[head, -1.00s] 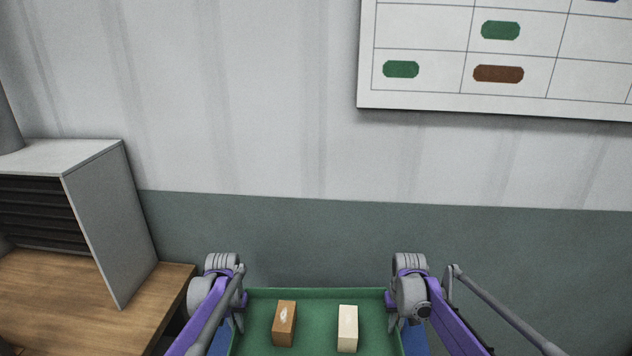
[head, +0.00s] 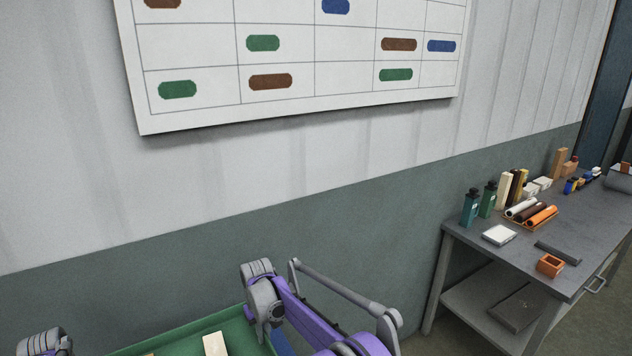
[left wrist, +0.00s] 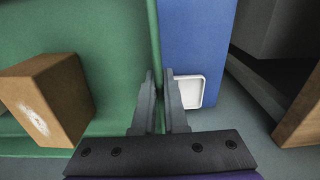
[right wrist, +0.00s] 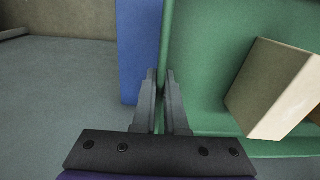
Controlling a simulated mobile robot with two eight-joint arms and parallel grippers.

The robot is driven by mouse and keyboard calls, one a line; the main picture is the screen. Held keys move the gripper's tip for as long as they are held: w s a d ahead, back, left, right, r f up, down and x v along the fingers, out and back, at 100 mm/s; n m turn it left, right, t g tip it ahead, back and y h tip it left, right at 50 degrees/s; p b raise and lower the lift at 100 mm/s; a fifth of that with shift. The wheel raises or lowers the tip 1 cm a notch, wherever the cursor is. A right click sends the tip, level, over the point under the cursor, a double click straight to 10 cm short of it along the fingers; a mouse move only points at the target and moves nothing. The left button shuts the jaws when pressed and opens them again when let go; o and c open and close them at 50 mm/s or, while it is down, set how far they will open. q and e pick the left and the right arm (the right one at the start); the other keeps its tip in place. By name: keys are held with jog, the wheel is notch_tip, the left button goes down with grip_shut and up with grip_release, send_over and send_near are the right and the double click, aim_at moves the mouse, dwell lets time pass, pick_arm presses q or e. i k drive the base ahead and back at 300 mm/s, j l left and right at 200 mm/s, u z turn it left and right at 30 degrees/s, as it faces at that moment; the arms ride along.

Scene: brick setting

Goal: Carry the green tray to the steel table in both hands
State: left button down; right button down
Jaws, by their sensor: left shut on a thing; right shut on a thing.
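The green tray (head: 180,334) is at the bottom of the head view, its near part cut off. My left gripper (left wrist: 159,78) is shut on one side wall of the tray (left wrist: 105,30). My right gripper (right wrist: 161,78) is shut on the opposite side wall of the tray (right wrist: 215,40). A brown block (left wrist: 60,95) and a cream block (head: 215,344) are in the tray; the cream block also shows in the right wrist view (right wrist: 270,85). The steel table (head: 590,238) stands at the right of the head view, apart from the tray.
On the steel table, green bottles (head: 488,199), rolls (head: 540,216), a white box (head: 499,235), an orange box (head: 550,265) and a dark bar (head: 558,252) stand or lie. Its near right top has bare room. A wall with a chart (head: 290,65) runs behind the tray.

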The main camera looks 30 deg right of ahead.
aim_at(599, 219)
jog(key=z, duration=2.55)
jog(key=i+l+z, duration=0.1)
jog(key=z, duration=0.6)
jog(key=i, duration=3.25)
